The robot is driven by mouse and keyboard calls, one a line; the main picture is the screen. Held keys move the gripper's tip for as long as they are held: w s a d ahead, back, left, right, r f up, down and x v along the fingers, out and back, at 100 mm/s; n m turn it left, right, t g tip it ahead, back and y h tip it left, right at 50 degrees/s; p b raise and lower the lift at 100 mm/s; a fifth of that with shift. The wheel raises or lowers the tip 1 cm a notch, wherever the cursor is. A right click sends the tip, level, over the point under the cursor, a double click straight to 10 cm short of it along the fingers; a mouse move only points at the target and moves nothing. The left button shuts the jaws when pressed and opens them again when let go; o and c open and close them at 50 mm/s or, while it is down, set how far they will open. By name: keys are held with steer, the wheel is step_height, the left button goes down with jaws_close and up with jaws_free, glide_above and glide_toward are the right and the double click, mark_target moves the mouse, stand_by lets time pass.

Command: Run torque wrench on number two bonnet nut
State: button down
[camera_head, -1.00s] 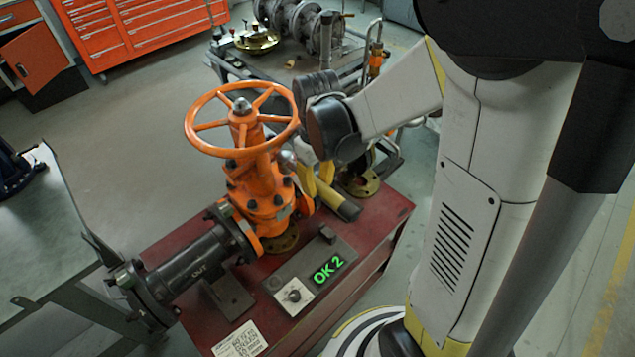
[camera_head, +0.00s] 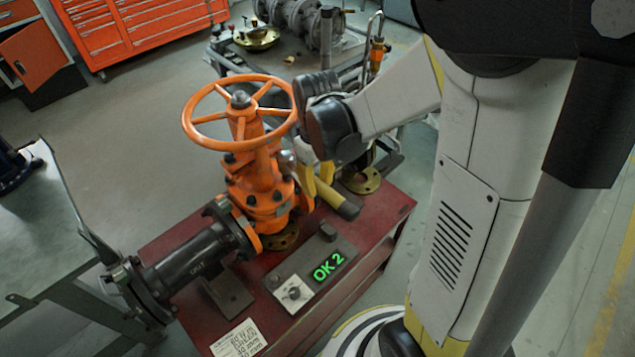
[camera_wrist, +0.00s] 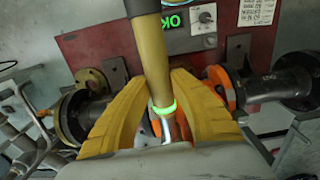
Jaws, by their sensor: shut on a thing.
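The orange gate valve (camera_head: 262,172) with its handwheel (camera_head: 192,128) stands on the red bench, with dark bonnet nuts around its flange (camera_head: 268,203). My gripper (camera_head: 316,178) is right beside the bonnet, its yellow fingers pointing down. In the wrist view my gripper (camera_wrist: 160,85) is shut on the torque wrench (camera_wrist: 152,45), a yellow handle with a glowing green ring. The wrench's handle end (camera_head: 347,210) points to the lower right in the head view. Its head and the nut it meets are hidden. A display (camera_head: 328,266) reads "OK 2" in green.
A dark flanged pipe (camera_head: 190,262) runs left from the valve. The box with a knob (camera_head: 294,292) and a paper label (camera_head: 240,340) lie on the red bench (camera_head: 385,215). A grey table (camera_head: 40,235) is at left; a cart with fittings stands behind.

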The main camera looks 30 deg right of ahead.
steer(key=shift+f+b, duration=1.3)
steer(key=shift+f, duration=0.2)
steer(key=shift+f+b, duration=0.6)
steer(key=shift+b, duration=0.15)
stand_by(1.2)
steer(key=shift+r, duration=0.4)
stand_by(1.5)
